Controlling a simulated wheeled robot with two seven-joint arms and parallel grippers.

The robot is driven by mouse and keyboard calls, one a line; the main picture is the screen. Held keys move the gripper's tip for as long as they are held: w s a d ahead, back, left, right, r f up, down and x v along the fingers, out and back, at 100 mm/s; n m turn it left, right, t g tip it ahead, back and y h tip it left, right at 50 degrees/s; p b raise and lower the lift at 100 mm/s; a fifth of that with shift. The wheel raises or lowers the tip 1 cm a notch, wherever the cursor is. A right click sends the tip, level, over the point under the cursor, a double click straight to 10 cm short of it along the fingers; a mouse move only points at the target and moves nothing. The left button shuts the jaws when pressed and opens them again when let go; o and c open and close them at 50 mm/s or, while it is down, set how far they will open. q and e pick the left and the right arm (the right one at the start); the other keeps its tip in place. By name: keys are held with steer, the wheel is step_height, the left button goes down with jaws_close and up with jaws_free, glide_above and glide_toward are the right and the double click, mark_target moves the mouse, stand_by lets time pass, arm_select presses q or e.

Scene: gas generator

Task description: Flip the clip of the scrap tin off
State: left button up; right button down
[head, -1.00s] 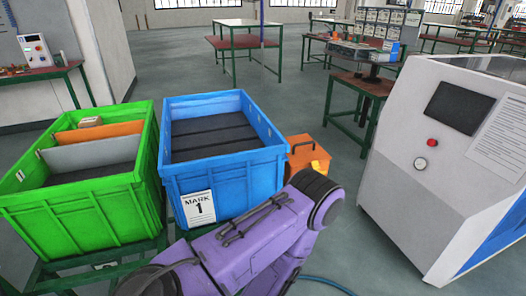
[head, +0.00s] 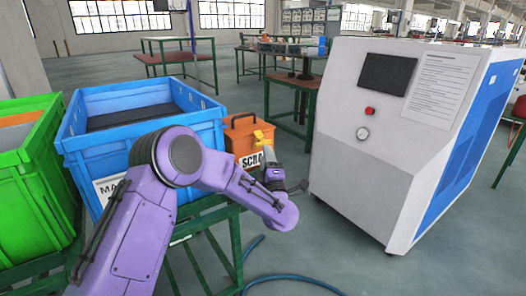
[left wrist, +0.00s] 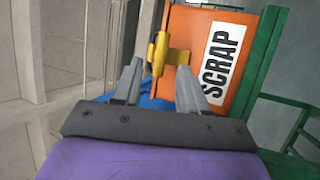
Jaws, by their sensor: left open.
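The orange scrap tin (head: 242,136) stands on the green-framed stand to the right of the blue crate in the head view. Its dark handle is on top and a yellow clip (head: 262,138) is on its front side, above the white SCRAP label. In the left wrist view the tin (left wrist: 183,80) appears turned sideways, with the yellow clip (left wrist: 158,52) just beyond the fingertips. My left gripper (left wrist: 158,70) is open, its two grey fingers pointing toward the clip. I cannot tell whether they touch it. My right gripper is not in view.
A blue crate (head: 85,100) and a green crate (head: 40,190) stand left of the tin. A large white machine (head: 355,170) with a gauge and red button stands to the right. A blue hose (head: 290,281) lies on the floor. Open floor lies between stand and machine.

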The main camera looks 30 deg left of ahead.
mark_target(258, 142)
arm_select(q)
steer(key=x, duration=0.5)
steer(key=shift+w, duration=0.1)
